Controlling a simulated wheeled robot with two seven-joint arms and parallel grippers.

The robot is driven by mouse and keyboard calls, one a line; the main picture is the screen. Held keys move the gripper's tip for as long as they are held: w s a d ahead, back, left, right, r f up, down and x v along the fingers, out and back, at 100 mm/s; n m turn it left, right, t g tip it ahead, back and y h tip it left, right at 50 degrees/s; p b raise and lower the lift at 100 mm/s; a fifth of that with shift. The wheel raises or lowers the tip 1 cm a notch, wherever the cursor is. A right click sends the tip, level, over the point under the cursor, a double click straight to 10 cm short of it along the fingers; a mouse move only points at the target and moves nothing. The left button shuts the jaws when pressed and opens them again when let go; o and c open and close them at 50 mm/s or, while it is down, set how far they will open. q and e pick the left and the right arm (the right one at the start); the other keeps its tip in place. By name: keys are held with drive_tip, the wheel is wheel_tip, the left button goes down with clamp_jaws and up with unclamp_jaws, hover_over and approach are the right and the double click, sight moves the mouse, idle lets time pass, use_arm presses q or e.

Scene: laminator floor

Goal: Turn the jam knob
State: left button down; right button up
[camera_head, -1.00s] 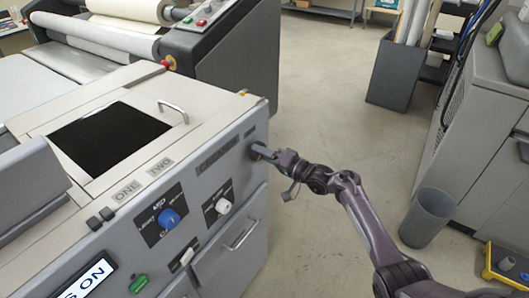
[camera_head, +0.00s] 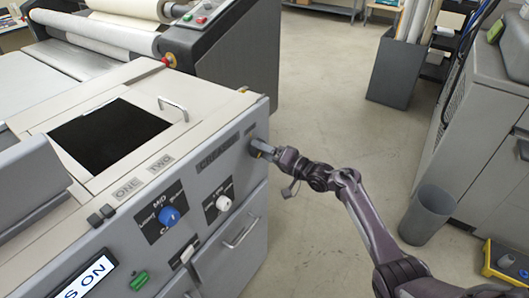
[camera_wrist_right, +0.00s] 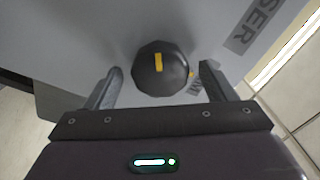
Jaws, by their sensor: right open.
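The jam knob is a dark round knob (camera_wrist_right: 162,68) with a yellow mark, on the grey machine panel. It sits between the two fingers of my right gripper (camera_wrist_right: 160,88) in the right wrist view. The fingers stand apart on either side with gaps to the knob. In the head view my right gripper (camera_head: 262,150) is at the right end of the machine's front panel (camera_head: 213,180), and its tip hides most of the knob. My left gripper is not in view.
The panel also carries a blue knob (camera_head: 169,215), a white knob (camera_head: 223,203), a green switch (camera_head: 139,281) and a drawer handle (camera_head: 241,232). A grey bin (camera_head: 427,215) stands on the floor at right. Open floor (camera_head: 325,80) lies behind my right arm.

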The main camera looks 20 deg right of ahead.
drive_tip(key=b+v, duration=0.1)
drive_tip(key=v, duration=0.6)
drive_tip(key=shift+s+d, duration=0.2)
drive_tip(key=shift+s, duration=0.1)
drive_tip(key=shift+f, duration=0.15)
drive_tip(key=s+f+g+h+b, duration=0.15)
drive_tip(key=s+f, duration=0.45)
drive_tip(key=f, duration=0.7)
drive_tip(key=s+a+f+n+g+h, duration=0.1)
drive_tip(key=s+f+g+h, duration=0.3)
drive_tip(key=f, duration=0.8)
drive_tip(key=s+f+h+b, duration=0.1)
drive_tip(key=s+f, duration=0.6)
drive_tip(key=f, duration=0.6)
drive_tip(key=s+f+n+g+h, duration=0.1)
drive_tip(key=s+f, duration=0.5)
drive_tip(key=s, duration=0.6)
drive_tip(key=s+a+f+n+g+h+b, duration=0.1)
drive_tip(key=s+f+n+g+h, duration=0.1)
drive_tip(key=s+f, duration=0.4)
drive_tip(key=s+f+n+g+h, duration=0.1)
drive_tip(key=s+f+g, duration=0.3)
drive_tip(key=s, duration=1.3)
wheel_tip(320, 180, down, 3)
drive_tip(key=shift+s+a+r+n+g+b, duration=0.15)
drive_tip(key=shift+s+a+n+g+b, duration=0.2)
drive_tip(key=shift+n, duration=0.55)
